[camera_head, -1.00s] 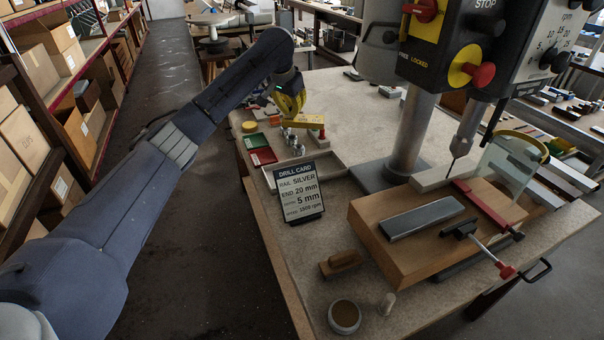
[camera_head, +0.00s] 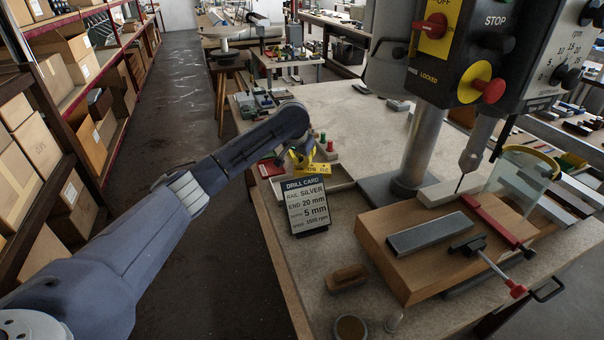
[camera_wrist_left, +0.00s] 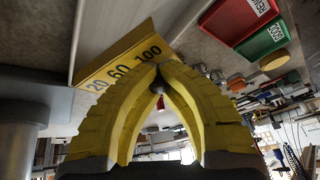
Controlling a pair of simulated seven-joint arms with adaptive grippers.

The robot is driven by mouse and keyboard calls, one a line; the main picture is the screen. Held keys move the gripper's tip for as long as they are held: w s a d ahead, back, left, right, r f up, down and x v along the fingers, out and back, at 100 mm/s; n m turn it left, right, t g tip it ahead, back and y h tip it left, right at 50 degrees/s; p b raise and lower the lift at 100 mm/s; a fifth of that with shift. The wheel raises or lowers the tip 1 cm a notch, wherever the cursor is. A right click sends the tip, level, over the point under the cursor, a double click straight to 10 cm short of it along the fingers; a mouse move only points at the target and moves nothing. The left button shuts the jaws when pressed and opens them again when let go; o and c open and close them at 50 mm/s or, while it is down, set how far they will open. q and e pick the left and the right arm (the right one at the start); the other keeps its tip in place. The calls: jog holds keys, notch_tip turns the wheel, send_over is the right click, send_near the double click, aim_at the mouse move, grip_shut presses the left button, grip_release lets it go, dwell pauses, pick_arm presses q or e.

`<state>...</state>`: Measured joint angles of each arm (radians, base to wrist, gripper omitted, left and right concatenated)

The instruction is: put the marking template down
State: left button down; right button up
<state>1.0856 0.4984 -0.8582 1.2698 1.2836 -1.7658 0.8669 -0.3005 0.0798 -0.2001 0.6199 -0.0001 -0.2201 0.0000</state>
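The marking template (camera_head: 318,169) is a small yellow block printed with dark numbers, behind the drill card in the head view. In the left wrist view the template (camera_wrist_left: 120,62) shows 20, 60 and 100 along one face. My left gripper (camera_head: 301,158) has yellow fingers. In the left wrist view the gripper's fingertips (camera_wrist_left: 158,76) meet at the template's edge, shut on it. The template is over or at the shallow tray (camera_head: 343,186); I cannot tell whether it touches it. My right gripper is not in view.
The drill card (camera_head: 307,206) stands close in front. A wooden block with a grey metal piece (camera_head: 430,233) sits under the drill press (camera_head: 418,140) at right. Red (camera_wrist_left: 222,20) and green (camera_wrist_left: 263,41) bins are nearby.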

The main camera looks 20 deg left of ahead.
pick_arm(q)
jog(key=shift+f, duration=2.8)
jog(key=c, duration=1.6)
grip_release()
jog(key=v, duration=1.2)
